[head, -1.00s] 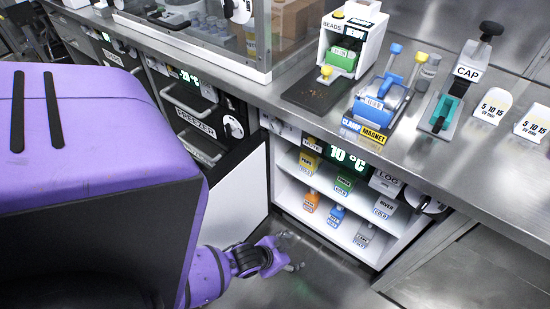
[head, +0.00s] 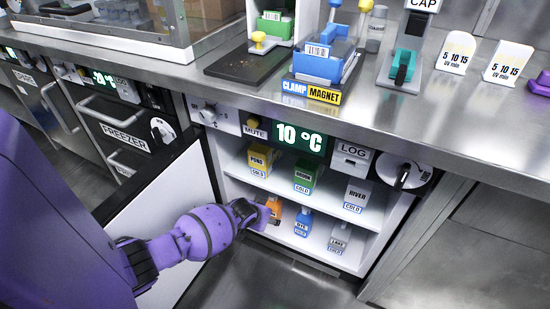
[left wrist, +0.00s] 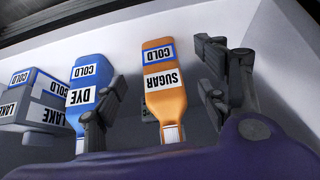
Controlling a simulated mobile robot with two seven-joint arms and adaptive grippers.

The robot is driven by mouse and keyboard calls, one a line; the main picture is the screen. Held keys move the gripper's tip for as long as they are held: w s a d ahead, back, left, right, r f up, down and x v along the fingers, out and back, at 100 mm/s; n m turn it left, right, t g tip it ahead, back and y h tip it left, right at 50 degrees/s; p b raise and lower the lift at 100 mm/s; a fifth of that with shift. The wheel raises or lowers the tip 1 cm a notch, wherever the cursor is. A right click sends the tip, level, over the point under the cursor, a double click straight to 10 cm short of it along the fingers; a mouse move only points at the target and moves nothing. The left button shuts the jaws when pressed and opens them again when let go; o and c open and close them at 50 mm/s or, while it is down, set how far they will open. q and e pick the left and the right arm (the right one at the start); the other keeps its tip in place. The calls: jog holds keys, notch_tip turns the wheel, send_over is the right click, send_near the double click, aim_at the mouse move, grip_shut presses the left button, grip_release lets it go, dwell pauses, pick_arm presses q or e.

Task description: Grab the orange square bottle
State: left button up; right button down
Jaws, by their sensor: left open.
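The orange square bottle (head: 275,208) labelled SUGAR stands on the lower shelf of the open cold cabinet, at the left end of the row. My left gripper (head: 260,212) reaches in at that shelf and partly covers it in the head view. In the left wrist view the orange bottle (left wrist: 164,88) appears upside down, between the spread dark fingers of my left gripper (left wrist: 165,84). Gaps show on both sides of the bottle, so the gripper is open and not clamped on it. My right gripper is not in view.
A blue DYE bottle (head: 303,222) stands just right of the orange one, close to one finger in the wrist view. Yellow (head: 262,160), green (head: 305,177) and grey RIVER (head: 357,194) bottles stand on the upper shelf. The open door (head: 170,215) is at the left.

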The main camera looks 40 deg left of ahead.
pick_arm(q)
jog(key=w+f+b, duration=0.1)
jog(key=w, duration=0.1)
jog(key=w+a+f+b, duration=0.1)
jog(key=w+b, duration=0.1)
jog(key=w+f+b, duration=0.1)
jog(key=w+f, duration=0.1)
jog(key=shift+a+b, duration=0.25)
jog(key=shift+b, duration=0.15)
jog(key=shift+w+f, duration=0.2)
jog(key=shift+w, duration=0.05)
jog(key=shift+r, duration=0.1)
jog(key=c, duration=1.5)
jog(key=shift+c, duration=0.2)
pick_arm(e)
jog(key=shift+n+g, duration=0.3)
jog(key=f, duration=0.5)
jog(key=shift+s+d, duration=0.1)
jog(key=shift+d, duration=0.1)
pick_arm(q)
jog(key=shift+r, duration=0.1)
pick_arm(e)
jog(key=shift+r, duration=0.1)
